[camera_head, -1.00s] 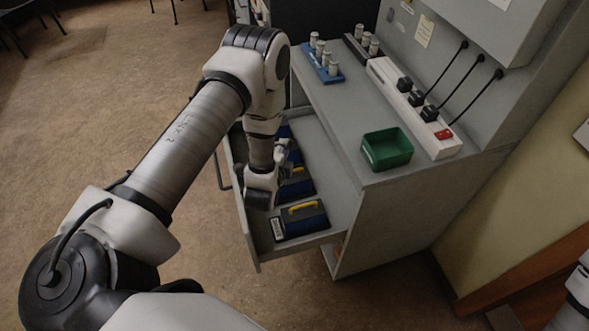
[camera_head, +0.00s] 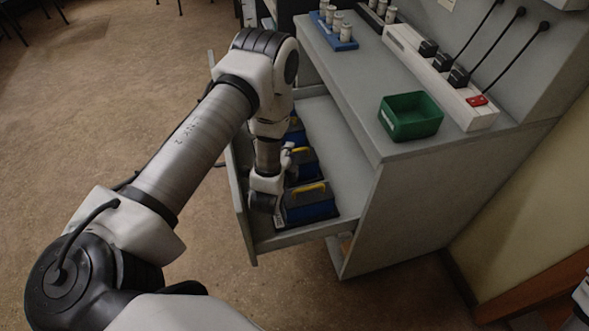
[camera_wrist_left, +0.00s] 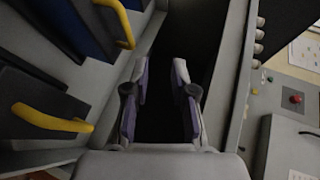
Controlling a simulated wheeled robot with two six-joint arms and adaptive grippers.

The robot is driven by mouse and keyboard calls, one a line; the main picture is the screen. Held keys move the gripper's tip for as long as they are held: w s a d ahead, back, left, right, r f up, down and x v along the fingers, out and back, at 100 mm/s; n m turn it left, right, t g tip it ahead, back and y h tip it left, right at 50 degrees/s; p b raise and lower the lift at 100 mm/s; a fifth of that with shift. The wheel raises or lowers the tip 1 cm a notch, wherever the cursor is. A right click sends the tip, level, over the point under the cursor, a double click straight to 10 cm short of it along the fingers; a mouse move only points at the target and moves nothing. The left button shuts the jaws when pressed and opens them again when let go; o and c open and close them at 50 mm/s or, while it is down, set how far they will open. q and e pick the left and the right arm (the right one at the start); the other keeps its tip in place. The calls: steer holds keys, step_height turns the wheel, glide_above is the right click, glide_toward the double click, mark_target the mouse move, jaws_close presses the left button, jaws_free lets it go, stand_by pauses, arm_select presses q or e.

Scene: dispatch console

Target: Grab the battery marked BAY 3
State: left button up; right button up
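Several blue batteries with yellow handles lie in a row in the open drawer (camera_head: 345,165). The nearest battery (camera_head: 308,206) shows most fully; a second battery (camera_head: 305,163) and a third (camera_head: 294,131) lie behind it, partly covered by my left arm. Two handles also show at the left of the left wrist view, on a dark battery (camera_wrist_left: 40,105) and a blue battery (camera_wrist_left: 75,25). No BAY marking is legible. My left gripper (camera_head: 287,158) is over the drawer beside the batteries. Its fingers (camera_wrist_left: 160,80) stand apart with nothing between them.
The grey console top holds a green bin (camera_head: 411,117), a power strip (camera_head: 440,75) with plugs and a red switch, and a blue rack (camera_head: 334,30) with cylinders. The drawer front (camera_head: 240,205) stands at its left. Open floor lies left.

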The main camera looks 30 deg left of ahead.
arm_select(q)
steer(key=b, duration=0.3)
glide_toward(294, 152)
steer(key=w, duration=0.2)
steer(key=x, duration=0.7)
steer(key=shift+w+a+f, duration=0.15)
steer(key=shift+a+f, duration=0.25)
steer(key=shift+f, duration=0.05)
jaws_close()
arm_select(e)
step_height(294, 152, down, 5)
steer(key=shift+f, duration=0.1)
arm_select(q)
steer(key=shift+r+p, duration=0.1)
steer(key=shift+p, duration=0.2)
